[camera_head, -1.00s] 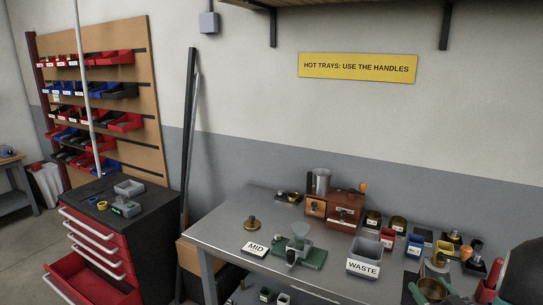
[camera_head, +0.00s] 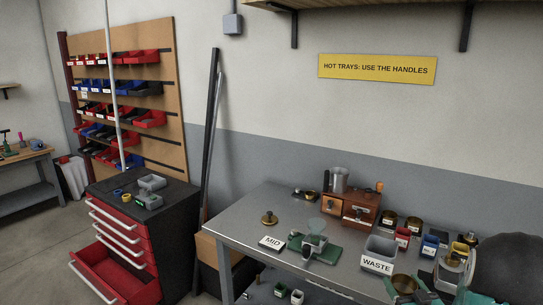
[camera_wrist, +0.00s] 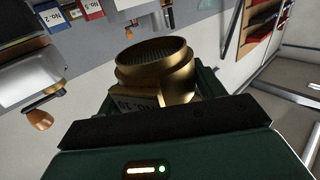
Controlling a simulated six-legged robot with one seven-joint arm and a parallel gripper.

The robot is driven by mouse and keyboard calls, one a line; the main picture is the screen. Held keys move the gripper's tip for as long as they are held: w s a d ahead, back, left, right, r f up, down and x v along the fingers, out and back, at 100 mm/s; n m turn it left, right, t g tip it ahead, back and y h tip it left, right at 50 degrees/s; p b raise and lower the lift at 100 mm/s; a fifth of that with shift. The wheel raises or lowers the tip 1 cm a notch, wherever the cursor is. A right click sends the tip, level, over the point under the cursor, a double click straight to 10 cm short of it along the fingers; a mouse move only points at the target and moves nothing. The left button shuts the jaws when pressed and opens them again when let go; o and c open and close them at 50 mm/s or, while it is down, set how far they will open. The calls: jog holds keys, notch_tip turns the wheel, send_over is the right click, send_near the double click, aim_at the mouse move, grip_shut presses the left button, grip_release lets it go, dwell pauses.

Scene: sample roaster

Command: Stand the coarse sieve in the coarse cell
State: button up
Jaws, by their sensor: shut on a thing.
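A brass sieve (camera_wrist: 157,68) with a mesh inside its round rim fills the middle of the wrist view. In the head view the held sieve (camera_head: 404,283) is at the lower right, above the front part of the bench and partly cut off by the frame. I cannot read which place is the coarse cell.
The grey bench (camera_head: 240,225) holds a MID card (camera_head: 272,242), a WASTE bin (camera_head: 379,254), a green-based device (camera_head: 316,247), a wooden drawer box (camera_head: 350,206) and small coloured bins (camera_head: 430,243). A red tool cabinet (camera_head: 130,240) has a drawer pulled out. The bench's left part is mostly clear.

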jog(key=w+a+f, duration=0.4)
jog(key=a+f, duration=0.2)
jog(key=a, duration=0.5)
jog(key=w+a+f, duration=0.3)
jog(key=a+f, duration=0.3)
jog(key=a, duration=0.6)
jog(key=s+f, duration=0.5)
jog(key=f, duration=0.1)
jog(key=shift+a+f+h, duration=0.2)
jog(key=shift+a+h, duration=0.1)
jog(key=shift+a, duration=0.05)
jog(key=shift+w, duration=0.15)
